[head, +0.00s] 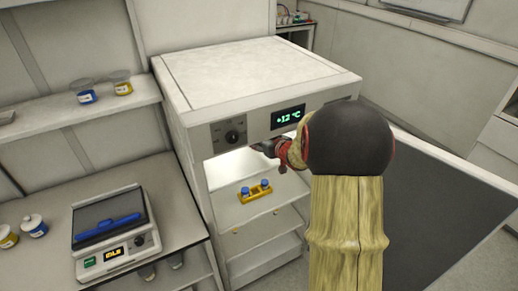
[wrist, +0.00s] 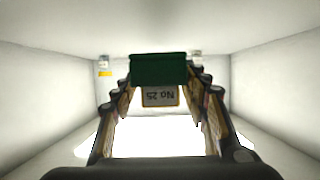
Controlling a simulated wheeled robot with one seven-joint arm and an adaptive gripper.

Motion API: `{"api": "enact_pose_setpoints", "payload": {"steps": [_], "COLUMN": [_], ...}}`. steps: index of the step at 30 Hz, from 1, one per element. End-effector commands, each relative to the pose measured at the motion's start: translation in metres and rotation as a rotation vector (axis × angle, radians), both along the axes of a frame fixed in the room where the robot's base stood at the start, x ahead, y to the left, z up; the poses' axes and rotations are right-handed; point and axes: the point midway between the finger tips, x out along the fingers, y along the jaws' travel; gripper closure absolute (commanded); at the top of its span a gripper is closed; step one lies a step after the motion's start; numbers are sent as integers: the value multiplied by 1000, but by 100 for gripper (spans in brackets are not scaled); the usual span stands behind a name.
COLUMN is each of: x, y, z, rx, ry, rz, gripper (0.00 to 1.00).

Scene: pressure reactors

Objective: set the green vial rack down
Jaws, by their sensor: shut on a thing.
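The green vial rack (wrist: 158,70) shows in the wrist view as a dark green block between my fingers, with a pale label reading "No 25" upside down. My gripper (wrist: 160,88) is shut on it. White walls surround it, inside the cooled cabinet (head: 262,75). In the head view my gripper (head: 270,148) reaches into the cabinet's open front, just below the control panel. The green rack is hidden there. I cannot tell whether it touches a surface.
A yellow rack (head: 256,193) with two blue-capped vials stands on a cabinet shelf. The cabinet door (head: 440,215) is open to the right. In the wrist view, small containers (wrist: 104,66) stand farther back on both sides. A device (head: 112,230) sits on the left bench.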

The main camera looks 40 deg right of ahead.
Motion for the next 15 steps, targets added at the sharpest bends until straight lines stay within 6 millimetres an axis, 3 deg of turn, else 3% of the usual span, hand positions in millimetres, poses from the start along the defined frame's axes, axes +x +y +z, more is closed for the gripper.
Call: {"api": "enact_pose_setpoints", "payload": {"steps": [7, 15], "x": [0, 4], "y": [0, -1], "z": [-44, -44], "rx": [2, -1], "ry": [2, 0], "rz": [1, 0], "gripper": [84, 84]}}
